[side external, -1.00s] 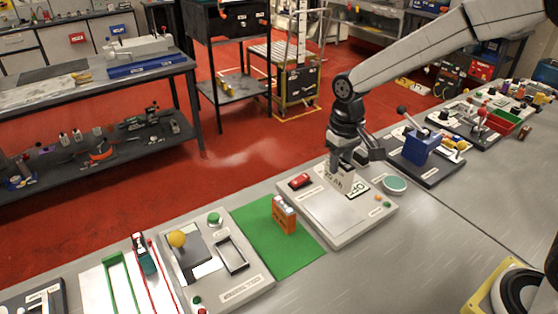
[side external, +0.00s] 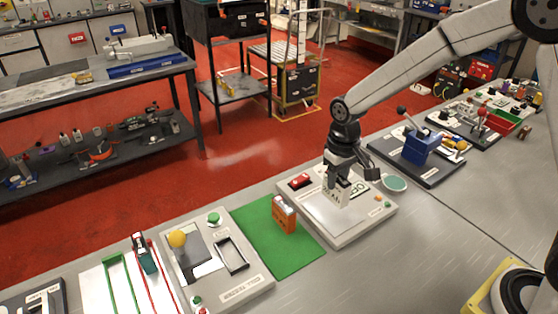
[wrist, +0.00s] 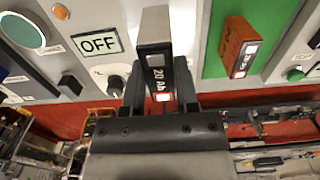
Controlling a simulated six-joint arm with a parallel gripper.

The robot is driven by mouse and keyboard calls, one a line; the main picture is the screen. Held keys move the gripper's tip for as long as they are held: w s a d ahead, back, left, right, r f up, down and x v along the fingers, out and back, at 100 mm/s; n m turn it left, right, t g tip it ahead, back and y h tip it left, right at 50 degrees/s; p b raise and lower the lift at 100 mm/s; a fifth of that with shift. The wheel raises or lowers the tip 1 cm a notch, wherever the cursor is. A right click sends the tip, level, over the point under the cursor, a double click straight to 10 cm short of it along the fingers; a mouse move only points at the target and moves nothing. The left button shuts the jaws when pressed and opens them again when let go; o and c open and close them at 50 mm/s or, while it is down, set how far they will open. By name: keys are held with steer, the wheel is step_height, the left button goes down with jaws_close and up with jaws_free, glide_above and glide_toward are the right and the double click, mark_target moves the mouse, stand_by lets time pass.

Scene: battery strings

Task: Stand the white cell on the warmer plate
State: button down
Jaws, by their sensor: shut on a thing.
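The white cell (side external: 337,191) is upright between the fingers of my gripper (side external: 340,177). It also shows in the wrist view (wrist: 155,55), with a dark side marked "20 Ah" and a small red-framed label, and the gripper (wrist: 160,100) is shut on it. The warmer plate (side external: 318,210) is the pale flat panel on the grey unit below the cell. The cell is over this plate; I cannot tell whether its base touches it. An OFF sign (wrist: 97,43) is beside the cell in the wrist view.
An orange cell (side external: 284,214) stands on the green mat (side external: 270,250) left of the warmer unit. A red part (side external: 300,180) is at the unit's back left corner. A teal disc (side external: 394,183) lies to the right. A blue device (side external: 420,147) stands farther right.

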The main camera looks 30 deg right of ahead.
mark_target(336, 191)
steer(key=shift+f, duration=1.95)
steer(key=shift+f, duration=0.2)
steer(key=shift+c, duration=1.4)
jaws_free()
steer(key=shift+r, duration=0.1)
steer(key=shift+r, duration=3.85)
steer(key=s+d+f+t, duration=0.1)
steer(key=s+d, duration=0.1)
steer(key=s, duration=0.5)
steer(key=s+d+f+t, duration=0.1)
steer(key=s+d, duration=0.1)
steer(key=s, duration=0.5)
steer(key=shift+d+t, duration=0.25)
steer(key=shift+t, duration=0.05)
